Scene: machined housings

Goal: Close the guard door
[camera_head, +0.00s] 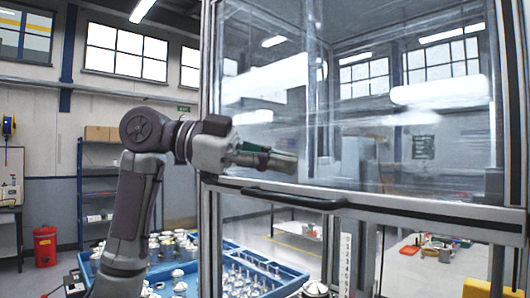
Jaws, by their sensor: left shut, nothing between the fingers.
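The guard door (262,110) is a tall clear panel in an aluminium frame. It fills the middle and right of the head view and carries reflections. A black horizontal bar handle (293,200) sits along its lower rail. My left gripper (290,162) is shut and empty, in front of the panel's lower left part and a little above the handle. It points right and appears apart from the handle. I cannot tell whether it touches the panel, or how far open the door stands. My right gripper is out of view.
Blue trays (287,272) with several metal parts lie below the door at the left. A red bin (45,247) stands on the floor at far left, near a dark shelf rack (96,208). A yellow object (478,288) shows at lower right.

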